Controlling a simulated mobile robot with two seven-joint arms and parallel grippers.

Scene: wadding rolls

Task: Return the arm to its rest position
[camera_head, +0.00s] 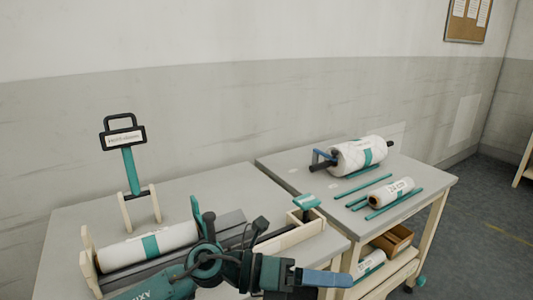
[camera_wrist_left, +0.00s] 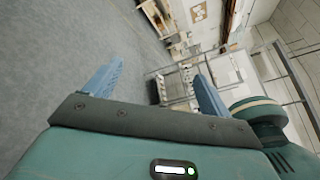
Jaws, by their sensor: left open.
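My left arm (camera_head: 207,262) comes in from the bottom, in front of the near table. My left gripper (camera_head: 325,279) is at the bottom, pointing right, past the near table's front right corner. In the left wrist view my left gripper (camera_wrist_left: 158,82) shows two blue fingers spread wide apart with nothing between them. My right gripper is in neither view.
A white roll (camera_head: 148,246) with a teal band lies in a holder on the near table (camera_head: 90,205). The right table (camera_head: 290,172) bears a large roll (camera_head: 357,157), a small roll (camera_head: 390,191) and teal rods (camera_head: 369,191). Open floor (camera_head: 470,225) lies right.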

